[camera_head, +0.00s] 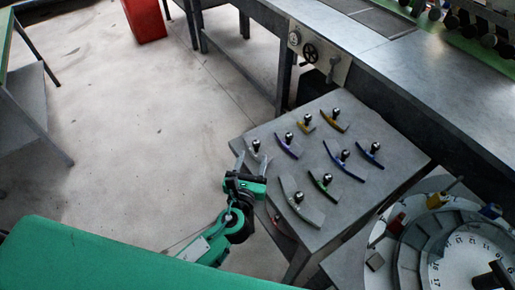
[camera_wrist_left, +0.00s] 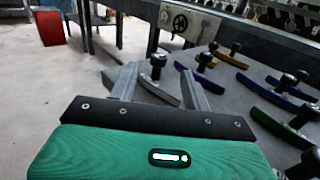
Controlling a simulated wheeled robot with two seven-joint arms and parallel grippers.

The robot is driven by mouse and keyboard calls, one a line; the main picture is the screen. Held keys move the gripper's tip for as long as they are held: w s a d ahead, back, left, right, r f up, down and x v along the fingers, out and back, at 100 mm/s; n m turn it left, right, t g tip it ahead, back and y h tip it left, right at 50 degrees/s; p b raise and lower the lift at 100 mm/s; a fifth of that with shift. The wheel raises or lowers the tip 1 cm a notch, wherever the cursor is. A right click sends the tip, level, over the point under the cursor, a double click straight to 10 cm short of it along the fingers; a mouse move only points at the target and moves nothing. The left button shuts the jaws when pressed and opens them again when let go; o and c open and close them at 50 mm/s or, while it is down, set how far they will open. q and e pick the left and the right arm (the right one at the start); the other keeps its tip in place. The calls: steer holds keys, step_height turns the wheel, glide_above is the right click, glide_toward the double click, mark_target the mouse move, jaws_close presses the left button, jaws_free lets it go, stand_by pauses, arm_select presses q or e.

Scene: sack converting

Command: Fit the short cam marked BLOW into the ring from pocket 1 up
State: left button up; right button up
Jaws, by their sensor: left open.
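Several curved cams with black knobs stand on a grey table (camera_head: 395,135); I cannot read any marking, so I cannot tell which is BLOW. A short grey cam (camera_head: 251,157) is at the table's left edge. My left gripper (camera_head: 253,163) is open at this cam. In the left wrist view the cam's black knob (camera_wrist_left: 158,63) shows beyond and between the open fingers (camera_wrist_left: 158,88); contact cannot be told. The numbered ring (camera_head: 408,250) is at the lower right, cut off by the frame; pocket 1 cannot be made out. My right gripper is not in view.
A machine bench (camera_head: 400,75) borders the table behind. Open floor (camera_head: 150,130) lies left.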

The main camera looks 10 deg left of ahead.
mark_target(255, 146)
arm_select(q)
steer(key=shift+w, duration=0.85)
steer(key=w+p, duration=0.1)
steer(key=w, duration=0.4)
steer(key=shift+r+p, duration=0.15)
steer(key=shift+p, duration=0.2)
steer(key=shift+w+a, duration=0.1)
steer(key=shift+w, duration=0.1)
steer(key=shift+c, duration=0.2)
jaws_close()
